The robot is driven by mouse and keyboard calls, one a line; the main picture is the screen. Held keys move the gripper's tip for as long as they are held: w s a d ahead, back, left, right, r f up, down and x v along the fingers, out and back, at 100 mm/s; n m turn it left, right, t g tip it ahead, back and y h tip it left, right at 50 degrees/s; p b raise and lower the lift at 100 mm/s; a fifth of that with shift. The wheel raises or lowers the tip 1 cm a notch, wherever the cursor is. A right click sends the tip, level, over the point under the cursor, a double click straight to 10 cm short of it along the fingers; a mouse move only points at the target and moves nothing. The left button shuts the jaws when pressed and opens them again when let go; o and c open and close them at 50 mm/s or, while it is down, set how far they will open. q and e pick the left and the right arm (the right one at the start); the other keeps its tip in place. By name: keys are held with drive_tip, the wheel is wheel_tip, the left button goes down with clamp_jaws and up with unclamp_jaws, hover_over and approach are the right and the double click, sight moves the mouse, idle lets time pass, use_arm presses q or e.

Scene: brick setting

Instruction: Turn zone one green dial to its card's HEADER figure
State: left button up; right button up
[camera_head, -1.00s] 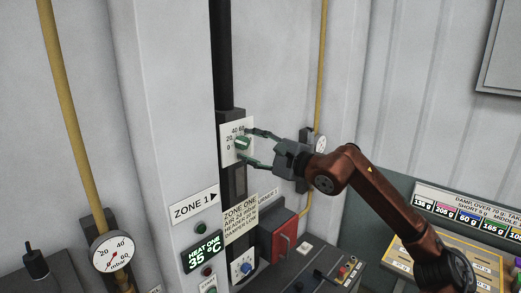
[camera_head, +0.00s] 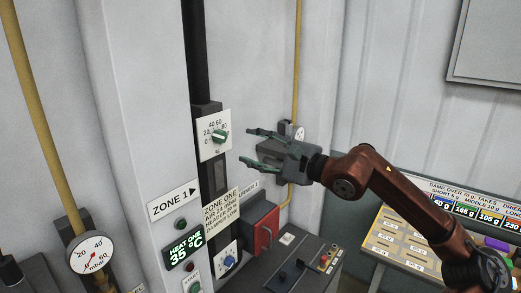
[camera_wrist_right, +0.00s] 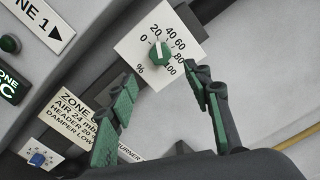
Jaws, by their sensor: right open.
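The green dial (camera_head: 219,136) sits on a white scale plate (camera_head: 206,148) marked 0 to 100 % on the column. In the right wrist view the dial (camera_wrist_right: 160,52) has a white mark pointing up, close to 20. The ZONE ONE card (camera_head: 222,212) is below it; its AIR line reads 24 mbar and its HEADER line, in the wrist view (camera_wrist_right: 85,108), seems to read 20, the rest hidden by a finger. My right gripper (camera_head: 243,146) is open and empty, right of the dial and apart from it. My left gripper is out of view.
A blue dial (camera_head: 229,262) is low on the column beside a HEAT ONE display (camera_head: 184,251) reading 35 °C. A red-fronted box (camera_head: 265,228) juts out below my gripper. A round gauge (camera_head: 93,255) is at left, and a yellow board (camera_head: 410,246) at right.

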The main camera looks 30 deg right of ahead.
drive_tip(key=shift+v, duration=1.05)
drive_tip(key=shift+d, duration=0.15)
